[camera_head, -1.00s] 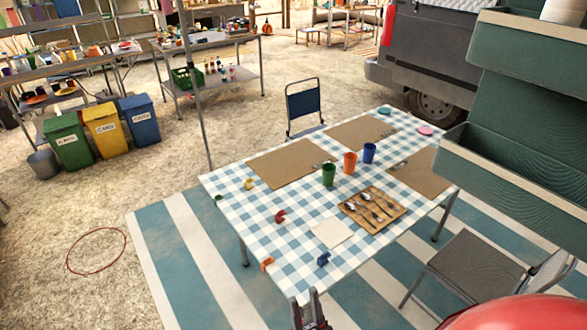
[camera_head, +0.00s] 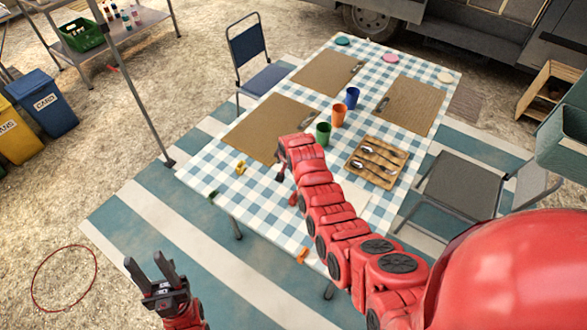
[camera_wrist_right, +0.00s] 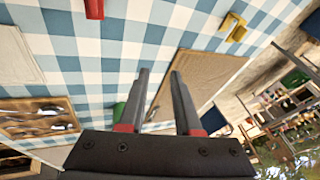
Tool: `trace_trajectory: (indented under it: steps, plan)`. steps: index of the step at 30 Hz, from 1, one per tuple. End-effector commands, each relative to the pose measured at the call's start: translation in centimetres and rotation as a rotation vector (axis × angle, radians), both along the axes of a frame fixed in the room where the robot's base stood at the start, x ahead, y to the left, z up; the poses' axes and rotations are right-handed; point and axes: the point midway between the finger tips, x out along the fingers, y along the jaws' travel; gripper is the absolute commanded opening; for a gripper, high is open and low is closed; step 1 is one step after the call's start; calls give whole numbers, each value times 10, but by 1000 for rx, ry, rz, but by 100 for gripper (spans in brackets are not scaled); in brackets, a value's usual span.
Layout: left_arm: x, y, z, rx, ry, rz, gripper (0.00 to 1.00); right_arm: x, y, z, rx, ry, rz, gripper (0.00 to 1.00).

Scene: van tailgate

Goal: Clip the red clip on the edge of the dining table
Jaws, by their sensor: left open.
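The red clip (camera_head: 293,200) lies on the checked cloth of the dining table (camera_head: 201,178), mostly hidden by my right arm in the head view. It also appears to be the red piece at the top edge of the right wrist view (camera_wrist_right: 94,9). My right gripper (camera_head: 281,173) is over the table, partly hidden by its own wrist. In the right wrist view its fingers (camera_wrist_right: 159,74) are apart with nothing between them, and the red piece is off to their left. My left gripper (camera_head: 160,268) is open and empty, low beside the table's near-left side.
A yellow clip (camera_head: 240,167), an orange clip (camera_head: 302,256) and a green clip (camera_head: 213,195) are by the table's near edges. Cups, a cutlery tray (camera_head: 353,172) and brown mats (camera_head: 265,128) occupy the rest. Chairs (camera_head: 460,188) stand beside the table.

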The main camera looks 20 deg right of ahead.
Motion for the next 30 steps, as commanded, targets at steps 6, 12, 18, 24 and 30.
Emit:
trace_trajectory:
  steps: [6,12,18,24,30]
  plan:
    - [0,0,11,0,0,0,44,-58,-6,28,20,373,-80,32]
    - [0,0,11,0,0,0,44,-79,-8,36,18,480,-106,32]
    - [0,0,5,0,0,0,44,-79,-8,25,17,480,-105,32]
    - [0,0,-6,0,0,0,44,-78,-7,6,19,476,-105,32]
    - [0,0,-20,0,0,0,44,-79,-7,-19,19,478,-104,32]
